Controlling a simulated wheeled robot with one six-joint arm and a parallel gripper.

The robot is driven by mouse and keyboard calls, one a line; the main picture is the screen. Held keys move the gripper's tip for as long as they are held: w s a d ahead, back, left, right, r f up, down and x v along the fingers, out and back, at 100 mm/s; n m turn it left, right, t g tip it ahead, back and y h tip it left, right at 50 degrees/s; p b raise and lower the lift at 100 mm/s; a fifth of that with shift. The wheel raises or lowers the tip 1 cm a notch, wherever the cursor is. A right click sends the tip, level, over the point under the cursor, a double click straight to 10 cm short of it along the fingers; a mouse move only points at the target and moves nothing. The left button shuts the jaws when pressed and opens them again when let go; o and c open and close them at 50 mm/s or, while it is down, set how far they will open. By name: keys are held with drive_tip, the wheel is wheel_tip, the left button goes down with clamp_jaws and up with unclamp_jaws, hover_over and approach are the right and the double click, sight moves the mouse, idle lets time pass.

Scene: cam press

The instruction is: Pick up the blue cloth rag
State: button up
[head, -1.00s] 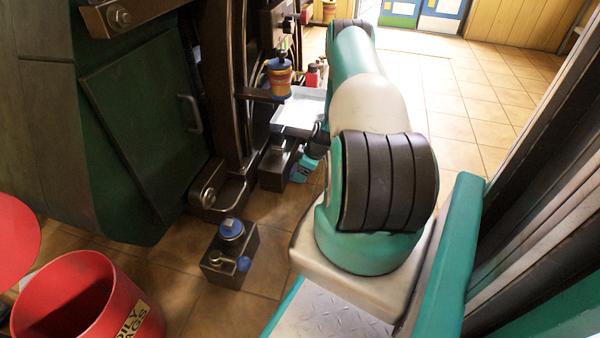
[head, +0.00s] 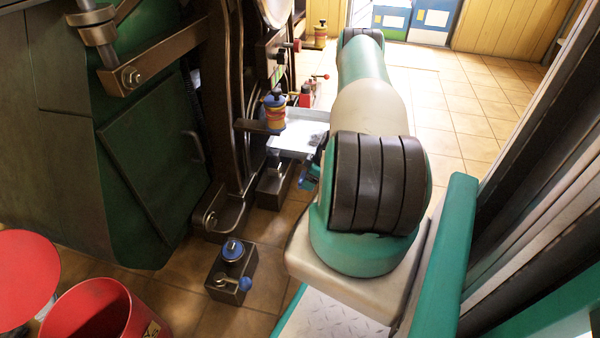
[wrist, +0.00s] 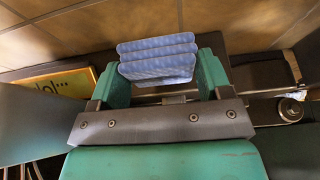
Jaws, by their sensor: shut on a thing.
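The blue cloth rag (wrist: 157,58) is a folded, light blue bundle with stacked layers. In the wrist view it sits between the two green fingers of my gripper (wrist: 160,75), which are shut on it. In the head view my gripper (head: 311,180) is mostly hidden behind my arm, beside the silver tray. I cannot make out the rag clearly there.
A silver tray (head: 292,140) stands by the dark green press (head: 150,155). A dark block with a blue knob (head: 231,272) and a red bin (head: 95,312) stand on the floor. Tiled floor (head: 470,120) is clear at the right.

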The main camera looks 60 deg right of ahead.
drive_tip(key=s+d+p, duration=0.4)
drive_tip(key=s, duration=1)
drive_tip(key=shift+s+d+p, duration=0.15)
drive_tip(key=shift+s+p, duration=0.2)
drive_tip(key=shift+s, duration=0.05)
drive_tip(key=shift+o, duration=0.4)
